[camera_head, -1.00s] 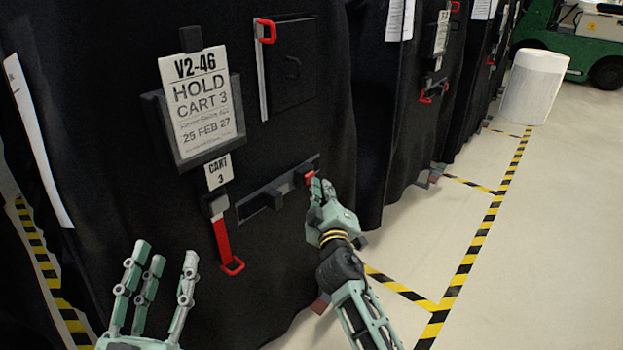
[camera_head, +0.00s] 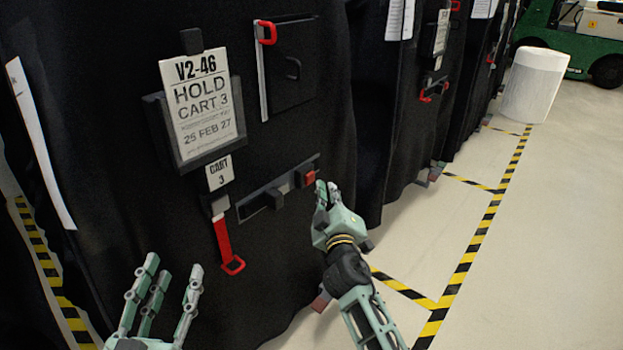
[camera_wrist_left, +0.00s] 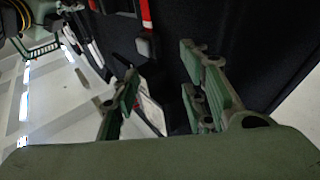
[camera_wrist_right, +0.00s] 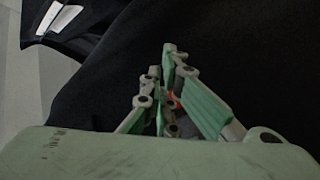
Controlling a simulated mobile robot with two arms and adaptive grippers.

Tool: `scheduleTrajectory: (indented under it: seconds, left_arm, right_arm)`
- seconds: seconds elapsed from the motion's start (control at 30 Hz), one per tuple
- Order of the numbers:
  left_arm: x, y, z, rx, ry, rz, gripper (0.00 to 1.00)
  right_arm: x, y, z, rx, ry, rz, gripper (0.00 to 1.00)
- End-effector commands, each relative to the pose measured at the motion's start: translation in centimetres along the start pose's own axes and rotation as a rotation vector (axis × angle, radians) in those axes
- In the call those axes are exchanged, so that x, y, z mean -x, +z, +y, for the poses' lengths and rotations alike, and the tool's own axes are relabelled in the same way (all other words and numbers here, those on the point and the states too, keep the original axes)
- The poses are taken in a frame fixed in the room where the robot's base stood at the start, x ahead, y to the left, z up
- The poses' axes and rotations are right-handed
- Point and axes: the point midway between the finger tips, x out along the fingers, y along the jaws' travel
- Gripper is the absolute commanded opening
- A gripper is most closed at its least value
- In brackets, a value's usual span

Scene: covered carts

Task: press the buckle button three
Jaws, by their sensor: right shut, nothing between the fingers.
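The buckle on cart 3 is a dark bar (camera_head: 262,201) on the black cover, with a red button (camera_head: 309,178) at its right end. My right gripper (camera_head: 327,192) is shut and empty, just right of the red button, with a small gap showing between them in the head view. In the right wrist view its fingers (camera_wrist_right: 168,75) are close together, and a bit of red (camera_wrist_right: 172,101) shows behind them. My left gripper (camera_head: 165,290) is open and empty at the lower left, in front of the cover. Its spread fingers (camera_wrist_left: 160,95) also show in the left wrist view.
A sign (camera_head: 202,108) reading HOLD CART 3 hangs above the bar. A red strap (camera_head: 226,244) hangs below its small CART 3 tag (camera_head: 219,173). A flap with a red pull (camera_head: 267,32) is higher up.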

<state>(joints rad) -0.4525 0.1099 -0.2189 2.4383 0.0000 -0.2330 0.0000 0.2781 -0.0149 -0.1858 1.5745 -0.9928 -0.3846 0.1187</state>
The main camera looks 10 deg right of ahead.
Motion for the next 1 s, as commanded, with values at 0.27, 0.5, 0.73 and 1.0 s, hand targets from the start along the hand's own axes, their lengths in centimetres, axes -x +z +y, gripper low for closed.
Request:
scheduleTrajectory:
  seconds: [0.27, 0.5, 0.73, 1.0]
  left_arm:
    - [0.5, 2.9, -0.4, -0.003, -0.008, -0.149, 0.40]
    - [1.3, 5.2, -0.7, -0.005, -0.016, -0.268, 0.40]
    - [2.2, 7.2, -1.1, -0.006, -0.023, -0.376, 0.40]
    - [2.8, 8.2, -1.2, -0.006, -0.026, -0.425, 0.40]
  right_arm:
    - [1.0, 0.7, 0.8, 0.002, 0.000, 0.000, 0.00]
    - [1.9, 1.4, 1.5, 0.001, 0.000, -0.001, 0.00]
    - [2.8, 2.0, 2.1, 0.000, 0.000, -0.001, 0.00]
    - [3.2, 2.3, 2.4, 0.000, 0.001, 0.001, 0.00]
